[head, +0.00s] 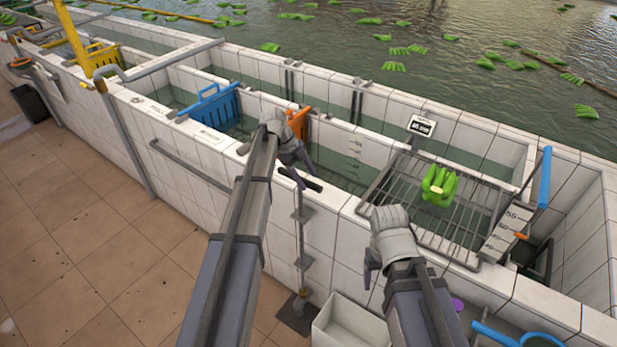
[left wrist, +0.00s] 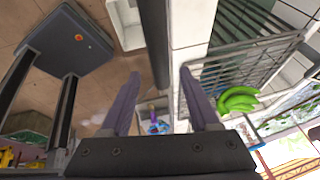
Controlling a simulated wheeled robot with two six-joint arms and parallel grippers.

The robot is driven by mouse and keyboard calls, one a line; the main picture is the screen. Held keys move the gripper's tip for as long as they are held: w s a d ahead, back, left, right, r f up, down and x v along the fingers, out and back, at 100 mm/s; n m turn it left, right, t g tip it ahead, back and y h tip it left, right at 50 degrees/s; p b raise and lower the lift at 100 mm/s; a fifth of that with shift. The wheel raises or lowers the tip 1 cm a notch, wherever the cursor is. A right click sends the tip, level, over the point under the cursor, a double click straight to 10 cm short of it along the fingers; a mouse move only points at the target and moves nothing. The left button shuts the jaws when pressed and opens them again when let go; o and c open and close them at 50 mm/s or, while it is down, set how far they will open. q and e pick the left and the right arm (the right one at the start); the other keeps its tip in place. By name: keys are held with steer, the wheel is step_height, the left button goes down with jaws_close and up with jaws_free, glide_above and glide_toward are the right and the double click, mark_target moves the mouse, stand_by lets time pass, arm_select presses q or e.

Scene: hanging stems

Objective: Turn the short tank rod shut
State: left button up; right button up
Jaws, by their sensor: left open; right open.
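The short tank rod (head: 300,228) stands upright against the outer tiled wall of the tank in the head view, passing through wall brackets. A dark crossbar handle (head: 314,184) is at its top, near the tank rim. My left gripper (head: 299,166) is open just above and beside the handle, partly covering it. I cannot tell whether they touch. In the left wrist view its two fingers (left wrist: 159,75) are spread, with a dark bar between or beyond them. My right gripper (head: 370,272) is open and apart from the rod, by the tank wall to the right.
A metal rack (head: 470,225) with green bananas (head: 439,187) lies over the right tank. A blue crate (head: 212,108) and an orange one (head: 298,122) stand in the tanks behind my left gripper. A white bin (head: 347,325) is on the floor.

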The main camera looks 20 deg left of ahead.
arm_select(q)
steer(key=p+v, duration=0.4)
steer(key=v, duration=0.1)
steer(key=shift+a+r, duration=0.15)
steer(key=shift+r, duration=0.2)
steer(key=s+d+f+n+y+b, duration=0.2)
steer(key=s+d+f+n+b, duration=0.2)
steer(key=s, duration=0.5)
steer(key=s+d+f+n+y+b, duration=0.2)
steer(key=s+d+f+n+b, duration=0.2)
steer(key=s+d+n, duration=0.3)
steer(key=s+d+f+n+y+b, duration=0.2)
steer(key=s+d+f+n, duration=0.4)
steer(key=s, duration=0.7)
steer(key=shift+d+n+g+b, duration=0.15)
steer(key=shift+n+g+b, duration=0.15)
steer(key=shift+n+b, duration=0.6)
